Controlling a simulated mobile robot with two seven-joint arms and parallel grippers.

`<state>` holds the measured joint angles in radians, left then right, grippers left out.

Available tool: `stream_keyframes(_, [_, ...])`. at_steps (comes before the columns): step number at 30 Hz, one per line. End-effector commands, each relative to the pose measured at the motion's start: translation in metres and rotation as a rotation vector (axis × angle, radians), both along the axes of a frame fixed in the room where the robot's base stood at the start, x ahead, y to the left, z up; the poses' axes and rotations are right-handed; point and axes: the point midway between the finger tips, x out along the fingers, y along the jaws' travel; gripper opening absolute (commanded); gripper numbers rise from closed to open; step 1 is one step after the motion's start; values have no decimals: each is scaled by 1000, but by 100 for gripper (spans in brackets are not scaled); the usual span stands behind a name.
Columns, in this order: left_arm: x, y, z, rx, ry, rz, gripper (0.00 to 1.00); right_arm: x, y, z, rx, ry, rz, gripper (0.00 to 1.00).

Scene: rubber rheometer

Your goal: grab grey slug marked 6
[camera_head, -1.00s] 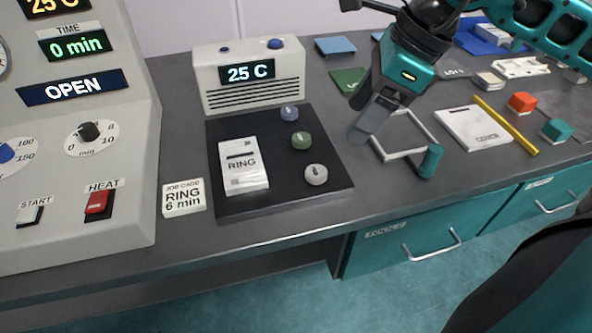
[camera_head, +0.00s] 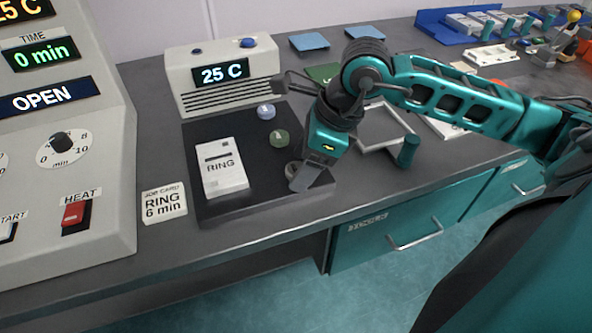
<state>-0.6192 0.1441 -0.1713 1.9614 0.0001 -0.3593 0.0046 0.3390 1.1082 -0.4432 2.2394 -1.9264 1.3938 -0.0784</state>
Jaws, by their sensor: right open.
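The grey slug (camera_head: 290,168) sits on the dark mat (camera_head: 240,207) near its right front corner. It is mostly hidden behind my right gripper, and its mark cannot be read. Whether the fingers touch the slug cannot be told. My left gripper is not in view.
A white RING mold block (camera_head: 222,168) lies on the mat left of the slugs. A 25 C box (camera_head: 222,75) stands behind. A white frame (camera_head: 383,130) and teal cylinder (camera_head: 408,151) are to the right. A job card (camera_head: 163,203) lies left of the mat.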

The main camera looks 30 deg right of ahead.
Motion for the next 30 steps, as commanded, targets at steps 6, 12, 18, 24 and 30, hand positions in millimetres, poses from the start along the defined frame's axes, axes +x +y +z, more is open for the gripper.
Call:
stream_keyframes(6, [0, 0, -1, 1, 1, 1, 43, 0, 0, -1, 0, 0, 0, 69])
stream_keyframes(12, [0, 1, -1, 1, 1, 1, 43, 0, 0, 0, 0, 0, 0, 50])
stream_keyframes(18, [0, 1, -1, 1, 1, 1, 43, 0, 0, 0, 0, 0, 1, 31])
stream_keyframes(24, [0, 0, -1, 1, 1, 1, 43, 0, 0, 0, 0, 0, 1, 12])
stream_keyframes(30, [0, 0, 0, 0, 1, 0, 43, 0, 0, 0, -1, -1, 1, 9])
